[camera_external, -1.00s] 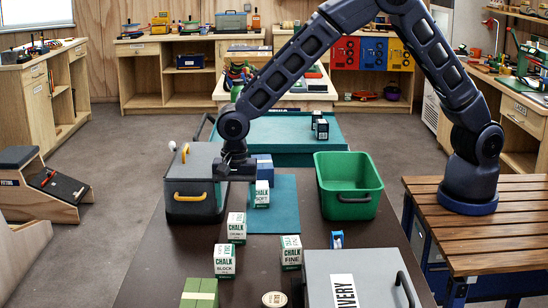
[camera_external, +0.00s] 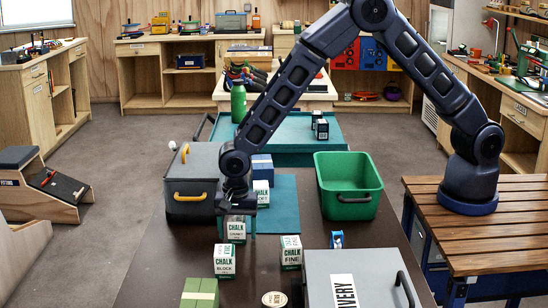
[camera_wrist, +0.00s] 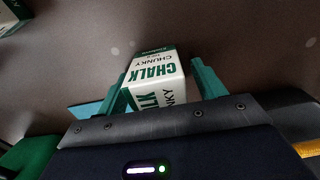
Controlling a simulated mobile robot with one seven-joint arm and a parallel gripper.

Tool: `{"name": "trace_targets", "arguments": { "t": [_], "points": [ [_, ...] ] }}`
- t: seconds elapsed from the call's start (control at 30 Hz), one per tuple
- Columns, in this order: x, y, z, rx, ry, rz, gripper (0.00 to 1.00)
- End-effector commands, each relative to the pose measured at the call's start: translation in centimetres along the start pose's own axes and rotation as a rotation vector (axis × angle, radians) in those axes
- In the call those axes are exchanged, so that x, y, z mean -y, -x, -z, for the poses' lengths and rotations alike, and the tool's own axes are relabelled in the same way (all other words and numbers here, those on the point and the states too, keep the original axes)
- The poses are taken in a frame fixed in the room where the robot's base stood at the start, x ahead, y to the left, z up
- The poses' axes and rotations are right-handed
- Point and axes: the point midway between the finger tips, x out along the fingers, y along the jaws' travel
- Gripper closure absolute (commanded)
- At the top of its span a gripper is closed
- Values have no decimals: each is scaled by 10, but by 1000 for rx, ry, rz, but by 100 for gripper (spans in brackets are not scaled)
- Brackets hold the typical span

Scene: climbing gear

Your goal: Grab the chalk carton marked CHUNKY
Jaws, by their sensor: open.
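The white and green chalk carton marked CHUNKY (camera_wrist: 154,72) stands between the two teal fingers of my gripper (camera_wrist: 163,70) in the wrist view. Its label reads upside down there, and its lower part is hidden by the gripper body. In the external view the carton (camera_external: 236,232) stands on the dark table, with my gripper (camera_external: 237,222) straight above and one finger down at each side. The jaws are open, and a gap shows beside the carton in the wrist view.
Other chalk cartons stand close by: SOFT (camera_external: 262,194) behind, BLOCK (camera_external: 225,263) in front and FINE (camera_external: 291,254) at the right. A grey box with a yellow handle (camera_external: 193,190) is at the left. A green bin (camera_external: 348,170) and a grey DELIVERY case (camera_external: 370,262) are at the right.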

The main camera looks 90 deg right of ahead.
Motion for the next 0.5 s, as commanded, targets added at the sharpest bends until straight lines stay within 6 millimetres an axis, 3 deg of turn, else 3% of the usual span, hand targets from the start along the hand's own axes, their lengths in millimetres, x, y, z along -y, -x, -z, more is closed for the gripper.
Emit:
{"name": "trace_targets", "arguments": {
  "t": [0.1,0.37,0.5],
  "points": [
    [0,0,0,0,0,0,31],
    [0,0,0,0,0,0,81],
    [0,1,0,0,0,0,81]
  ]
}}
